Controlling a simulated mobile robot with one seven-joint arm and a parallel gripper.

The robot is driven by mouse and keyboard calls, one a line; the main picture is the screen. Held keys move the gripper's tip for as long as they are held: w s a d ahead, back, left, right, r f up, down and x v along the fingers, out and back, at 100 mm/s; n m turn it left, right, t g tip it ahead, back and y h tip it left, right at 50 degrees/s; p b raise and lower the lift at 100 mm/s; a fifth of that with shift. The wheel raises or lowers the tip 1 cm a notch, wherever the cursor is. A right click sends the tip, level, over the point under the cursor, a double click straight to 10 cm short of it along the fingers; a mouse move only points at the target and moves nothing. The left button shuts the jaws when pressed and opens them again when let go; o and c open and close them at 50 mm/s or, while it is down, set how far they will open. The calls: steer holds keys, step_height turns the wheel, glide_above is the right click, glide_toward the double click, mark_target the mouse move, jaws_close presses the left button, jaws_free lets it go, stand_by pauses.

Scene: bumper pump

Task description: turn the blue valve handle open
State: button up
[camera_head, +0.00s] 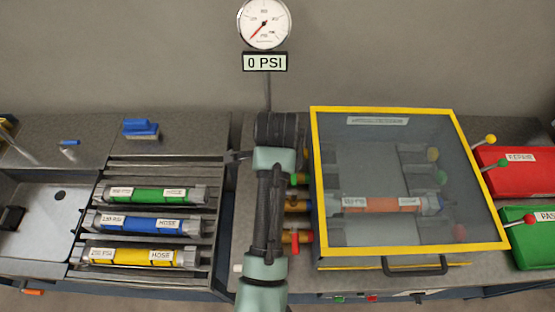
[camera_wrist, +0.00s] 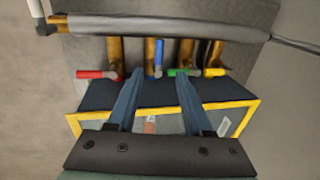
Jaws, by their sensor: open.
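The blue valve handle (camera_wrist: 159,53) shows in the wrist view, upright in the picture, alongside a brass pipe. My gripper (camera_wrist: 160,76) is open, with its two fingers spread and nothing between them. The blue handle lies just beyond the fingertips, in line with the gap between them. I see no contact, and the depth between fingers and handle is hard to tell. In the head view my arm blocks the area left of the yellow-framed box, and I cannot make out the blue handle there.
A red handle (camera_wrist: 88,74) sits left of the blue one; green (camera_wrist: 180,72) and yellow (camera_wrist: 214,72) handles sit close to its right. A grey pipe (camera_wrist: 170,29) runs above. The yellow-framed box (camera_head: 318,180) stands right of my arm. The gauge (camera_head: 264,24) reads 0 PSI.

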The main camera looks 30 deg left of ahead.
steer(key=shift+s+d+r, duration=0.1)
steer(key=shift+s+r, duration=0.05)
steer(key=shift+r, duration=0.65)
steer(key=shift+s+d+r, duration=0.1)
steer(key=shift+s+r, duration=0.05)
steer(key=shift+r, duration=0.65)
